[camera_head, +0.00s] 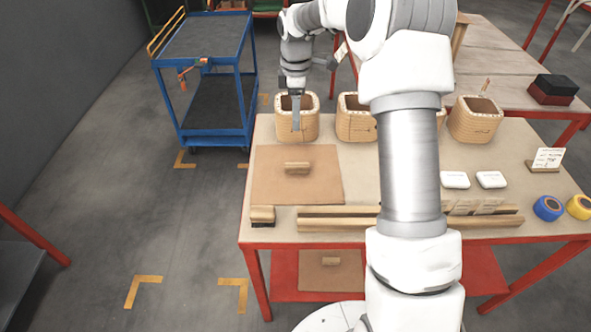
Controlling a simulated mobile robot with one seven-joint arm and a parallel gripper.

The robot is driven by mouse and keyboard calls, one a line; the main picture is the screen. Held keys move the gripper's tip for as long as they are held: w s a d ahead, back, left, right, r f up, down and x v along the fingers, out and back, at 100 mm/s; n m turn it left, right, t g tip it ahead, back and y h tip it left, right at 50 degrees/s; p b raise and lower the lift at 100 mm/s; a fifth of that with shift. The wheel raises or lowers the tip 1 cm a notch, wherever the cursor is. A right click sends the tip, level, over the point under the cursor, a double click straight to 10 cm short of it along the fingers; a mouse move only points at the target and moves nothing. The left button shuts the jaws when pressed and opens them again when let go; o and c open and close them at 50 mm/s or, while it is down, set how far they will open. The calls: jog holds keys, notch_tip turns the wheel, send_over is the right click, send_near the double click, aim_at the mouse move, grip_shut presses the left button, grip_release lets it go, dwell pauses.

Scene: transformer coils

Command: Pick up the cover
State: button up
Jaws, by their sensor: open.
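A flat brown board with a small wooden handle block on top, which looks like the cover (325,185), lies on the left part of the table. A similar brown board with a handle (330,275) lies on the red lower shelf. My gripper (296,125) points down at the leftmost coil (284,128), behind the board on the table. It is open and apart from that board. Its fingers overlap the coil in this view, so I cannot tell whether they touch it. My arm hides part of the table's middle.
More coils (355,125) (475,122) stand along the table's back edge. Wooden bars (335,218) and a brush (262,216) lie along the front. White boxes (454,180) and tape rolls (549,208) are at the right. A blue cart (205,90) stands behind left.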

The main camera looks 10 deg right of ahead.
jog(key=f, duration=0.1)
send_over(297, 164)
jog(key=f, duration=1.2)
jog(key=shift+s+a, duration=0.15)
jog(key=shift+a, duration=0.05)
jog(key=shift+d+f, duration=0.15)
jog(key=shift+f, duration=2.6)
grip_shut()
jog(key=shift+r, duration=0.1)
